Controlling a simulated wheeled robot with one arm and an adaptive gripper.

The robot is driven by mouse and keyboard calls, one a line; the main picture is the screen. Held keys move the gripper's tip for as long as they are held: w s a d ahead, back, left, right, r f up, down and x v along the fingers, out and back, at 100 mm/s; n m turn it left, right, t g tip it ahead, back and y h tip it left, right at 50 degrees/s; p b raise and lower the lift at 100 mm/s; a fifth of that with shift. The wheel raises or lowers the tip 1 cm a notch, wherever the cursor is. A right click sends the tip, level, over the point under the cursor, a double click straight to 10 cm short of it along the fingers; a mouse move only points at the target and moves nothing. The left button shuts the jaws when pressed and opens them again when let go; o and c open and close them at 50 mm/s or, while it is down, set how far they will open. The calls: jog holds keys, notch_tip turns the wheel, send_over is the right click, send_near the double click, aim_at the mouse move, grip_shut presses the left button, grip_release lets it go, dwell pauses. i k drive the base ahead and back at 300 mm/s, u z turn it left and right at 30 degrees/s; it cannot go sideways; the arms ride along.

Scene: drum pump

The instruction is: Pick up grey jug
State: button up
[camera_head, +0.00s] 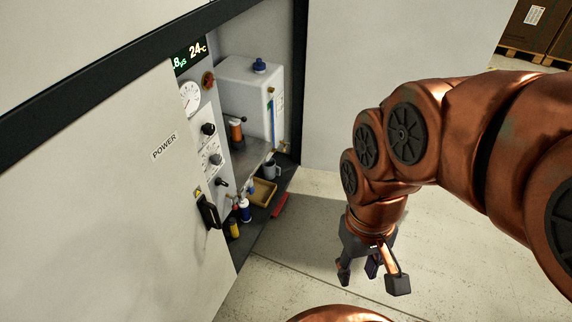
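A small grey jug (271,171) stands upright on the dark lower shelf of the cabinet, near its right end. It is beside the yellow tray and below the white tank. My gripper (371,278) hangs from the copper-coloured arm, pointing down over the pale floor outside the cabinet. It is to the right of the jug and lower in the picture, clearly apart from it. Its dark fingertips are spread and nothing is between them.
A yellow tray (262,192), a red object (280,205), a blue-and-white bottle (245,210) and a yellow-and-black item (234,228) crowd the shelf. A white tank (250,90) stands above. The cabinet's white front panel (110,200) is at left. Open floor (300,270) lies in front.

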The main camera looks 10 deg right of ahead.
aim_at(272, 170)
jog(key=z, duration=1.75)
jog(key=i, duration=0.8)
jog(key=u, duration=3)
